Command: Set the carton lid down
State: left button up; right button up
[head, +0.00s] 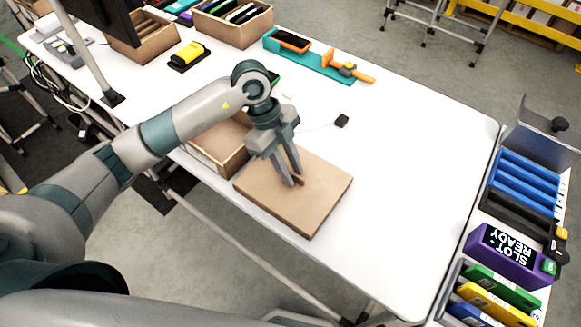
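The carton lid (270,200) is a flat brown square panel near the front edge of the white table, in front of an open brown carton (220,150). It looks level; whether it rests fully on the table is hard to tell. My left gripper (294,181) points down onto its middle. The fingertips are close together at a small dark brown strip on the lid, and the gripper appears shut on it. My arm hides part of the carton. My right gripper is not in view.
The white table (410,170) is clear to the right of the lid. A small black object (342,121) lies behind the lid. A teal tray (310,60) with orange items is further back. Blue racks (525,180) and a purple box (500,255) stand at the right.

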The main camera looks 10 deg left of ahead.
pick_arm(q)
jog(key=shift+r, duration=0.1)
